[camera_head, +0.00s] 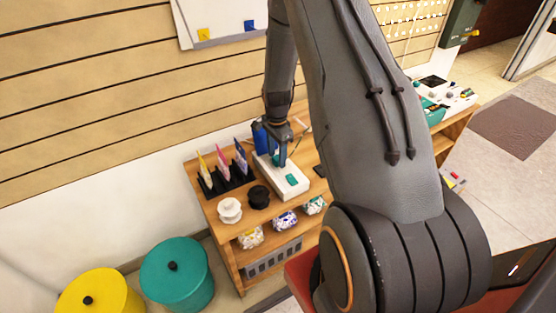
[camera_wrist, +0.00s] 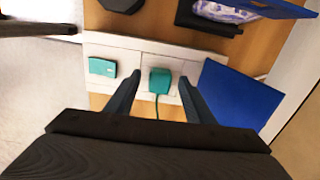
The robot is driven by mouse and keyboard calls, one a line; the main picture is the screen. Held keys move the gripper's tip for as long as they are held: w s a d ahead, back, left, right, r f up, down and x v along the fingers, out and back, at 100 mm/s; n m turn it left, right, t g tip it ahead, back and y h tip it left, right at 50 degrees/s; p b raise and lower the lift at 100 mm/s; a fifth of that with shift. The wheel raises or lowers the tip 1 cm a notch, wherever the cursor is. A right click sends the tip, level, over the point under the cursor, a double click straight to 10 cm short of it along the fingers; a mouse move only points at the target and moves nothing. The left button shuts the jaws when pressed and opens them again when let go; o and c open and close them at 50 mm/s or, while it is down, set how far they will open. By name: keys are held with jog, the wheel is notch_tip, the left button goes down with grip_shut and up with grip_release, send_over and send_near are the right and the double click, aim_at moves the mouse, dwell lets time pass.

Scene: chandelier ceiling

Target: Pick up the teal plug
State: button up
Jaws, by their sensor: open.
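A white socket block (camera_head: 294,190) lies on the wooden table, and it fills the middle of the wrist view (camera_wrist: 130,42). The teal plug (camera_wrist: 160,80) sits on it with a green cord running toward my gripper. A second teal piece (camera_wrist: 102,66) is on the block to the left in the wrist view; a teal piece also shows at the block's near end (camera_head: 291,181) in the head view. My gripper (camera_wrist: 159,77) is open, its fingers on either side of the plug with gaps visible. In the head view my gripper (camera_head: 277,158) is over the block and largely hides the plug.
A black rack (camera_head: 228,183) with coloured cards stands left of the block. White (camera_head: 229,211) and black (camera_head: 258,197) round items stand in front of it. A blue panel (camera_wrist: 240,95) is close to the right finger. Yellow (camera_head: 98,295) and teal (camera_head: 178,275) bins stand on the floor.

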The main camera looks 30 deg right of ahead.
aim_at(277, 157)
jog(key=shift+c, duration=0.3)
jog(key=c, duration=1.1)
jog(key=shift+r, duration=0.1)
jog(key=shift+c, duration=0.2)
notch_tip(277, 157, up, 10)
jog(key=shift+r+b, duration=0.2)
jog(key=shift+b, duration=0.15)
